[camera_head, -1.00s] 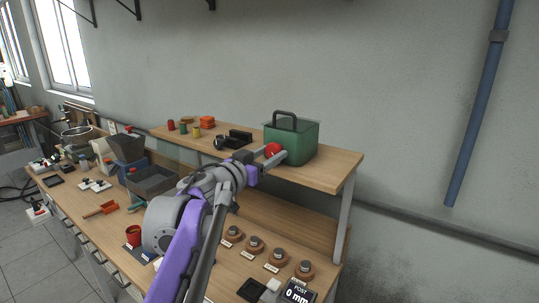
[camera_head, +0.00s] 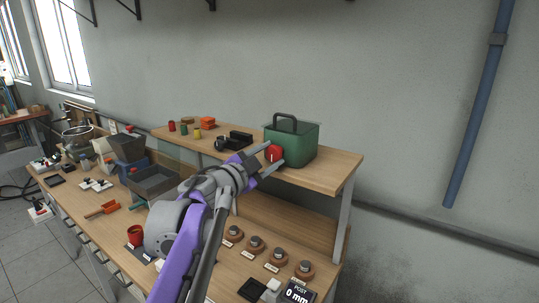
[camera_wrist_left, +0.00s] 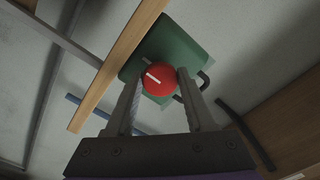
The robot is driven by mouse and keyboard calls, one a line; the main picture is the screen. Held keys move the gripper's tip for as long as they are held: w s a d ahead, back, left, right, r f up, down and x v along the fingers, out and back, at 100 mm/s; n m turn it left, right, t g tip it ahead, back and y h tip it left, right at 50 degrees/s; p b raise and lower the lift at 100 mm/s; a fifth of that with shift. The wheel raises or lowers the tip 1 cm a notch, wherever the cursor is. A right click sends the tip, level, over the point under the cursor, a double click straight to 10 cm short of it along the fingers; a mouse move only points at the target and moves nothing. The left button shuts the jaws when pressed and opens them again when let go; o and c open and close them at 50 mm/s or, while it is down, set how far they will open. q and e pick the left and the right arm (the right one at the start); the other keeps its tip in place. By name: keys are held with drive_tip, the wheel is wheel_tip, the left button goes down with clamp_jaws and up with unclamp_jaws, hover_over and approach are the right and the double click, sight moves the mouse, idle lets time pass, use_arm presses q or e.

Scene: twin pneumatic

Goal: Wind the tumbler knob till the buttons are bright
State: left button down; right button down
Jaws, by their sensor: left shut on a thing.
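The red round tumbler knob (camera_head: 274,154) sits on the front of a green box (camera_head: 298,146) with a dark handle, on the raised shelf. My left gripper (camera_head: 271,158) is shut on the knob, one finger on each side. In the left wrist view the knob (camera_wrist_left: 159,79) carries a white line, tilted down to the right, between the two fingers (camera_wrist_left: 158,88). Several round buttons with grey tops and orange-brown bases, one of them the rightmost button (camera_head: 304,269), stand in a row on the bench; none looks lit. My right gripper is not in view.
The wooden shelf (camera_head: 328,172) also bears a black device (camera_head: 237,139) and small coloured cylinders left of the box. A display reading "POST 0 mm" (camera_head: 298,293) is at the bench's near end. A grey bin (camera_head: 153,181) and a red cup (camera_head: 135,235) stand left of my arm.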

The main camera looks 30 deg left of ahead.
use_arm(q)
drive_tip(key=m+p, duration=0.1)
drive_tip(key=m, duration=0.3)
drive_tip(key=shift+m, duration=0.3)
drive_tip(key=m+p, duration=0.1)
drive_tip(key=m, duration=0.3)
drive_tip(key=shift+r+m, duration=0.1)
drive_tip(key=shift+m, duration=0.2)
drive_tip(key=m+p, duration=0.1)
drive_tip(key=m, duration=0.3)
drive_tip(key=shift+r+m, duration=0.1)
drive_tip(key=shift+m, duration=0.2)
drive_tip(key=shift+m+p, duration=0.5)
drive_tip(key=shift+m, duration=1.4)
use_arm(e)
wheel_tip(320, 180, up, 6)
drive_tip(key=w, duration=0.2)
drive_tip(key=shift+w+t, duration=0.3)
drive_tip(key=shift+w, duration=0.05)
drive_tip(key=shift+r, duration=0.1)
use_arm(q)
drive_tip(key=shift+c, duration=1.4)
unclamp_jaws()
drive_tip(key=shift+s, duration=0.1)
